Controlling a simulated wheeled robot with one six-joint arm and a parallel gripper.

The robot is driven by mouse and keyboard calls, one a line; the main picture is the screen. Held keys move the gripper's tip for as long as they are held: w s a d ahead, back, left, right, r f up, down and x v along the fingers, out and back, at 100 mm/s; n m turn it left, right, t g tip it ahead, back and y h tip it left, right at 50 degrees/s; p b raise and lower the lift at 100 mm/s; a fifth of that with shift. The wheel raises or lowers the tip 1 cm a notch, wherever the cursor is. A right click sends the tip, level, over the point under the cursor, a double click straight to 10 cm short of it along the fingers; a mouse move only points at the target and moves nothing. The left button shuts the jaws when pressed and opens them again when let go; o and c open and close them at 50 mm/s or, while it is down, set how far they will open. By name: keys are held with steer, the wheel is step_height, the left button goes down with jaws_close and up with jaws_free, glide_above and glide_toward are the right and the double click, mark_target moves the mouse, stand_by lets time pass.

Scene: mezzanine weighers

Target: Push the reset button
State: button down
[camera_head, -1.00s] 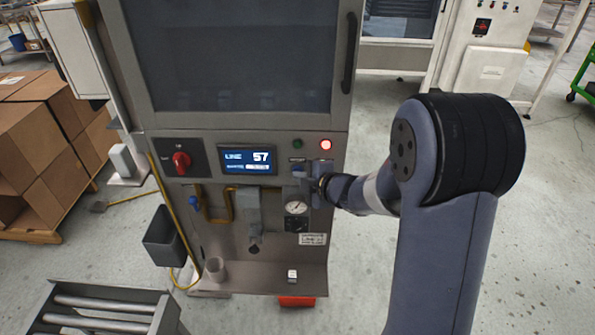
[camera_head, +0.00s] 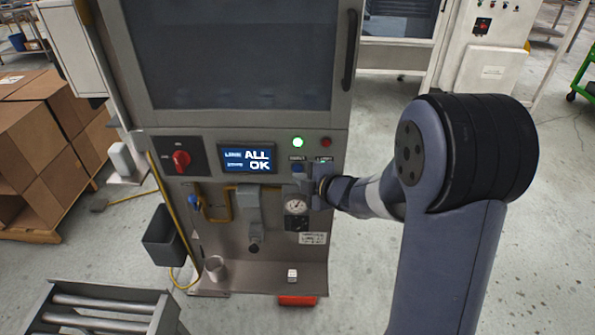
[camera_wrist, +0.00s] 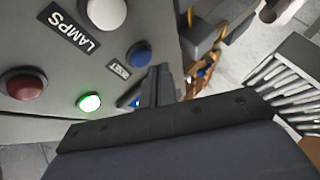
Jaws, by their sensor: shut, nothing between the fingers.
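The reset button is the blue button (camera_head: 298,169) under the RESET label on the machine's front panel. It also shows in the wrist view (camera_wrist: 139,55), beside its small label. My gripper (camera_head: 311,171) is shut and empty at the panel, just right of the blue button. In the wrist view my gripper (camera_wrist: 158,72) has its fingertips close beside the blue button; the button is not covered. I cannot tell whether they touch the panel. The green lamp (camera_head: 298,142) is lit and the red lamp (camera_head: 326,142) is dark. The display (camera_head: 247,159) reads ALL OK.
A white button (camera_wrist: 106,12) sits by the LAMPS label. A red rotary switch (camera_head: 181,160) is at the panel's left. A gauge (camera_head: 296,206) and a nozzle-like grey part (camera_head: 252,215) are below. A roller conveyor (camera_head: 105,306) stands front left.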

steer(key=shift+s, duration=0.15)
steer(key=s+b, duration=0.1)
steer(key=s, duration=0.3)
steer(key=shift+s+a+b, duration=0.1)
steer(key=shift+s+b, duration=0.25)
steer(key=shift+s, duration=0.05)
steer(key=shift+w, duration=0.1)
stand_by(0.5)
steer(key=s, duration=0.4)
stand_by(0.5)
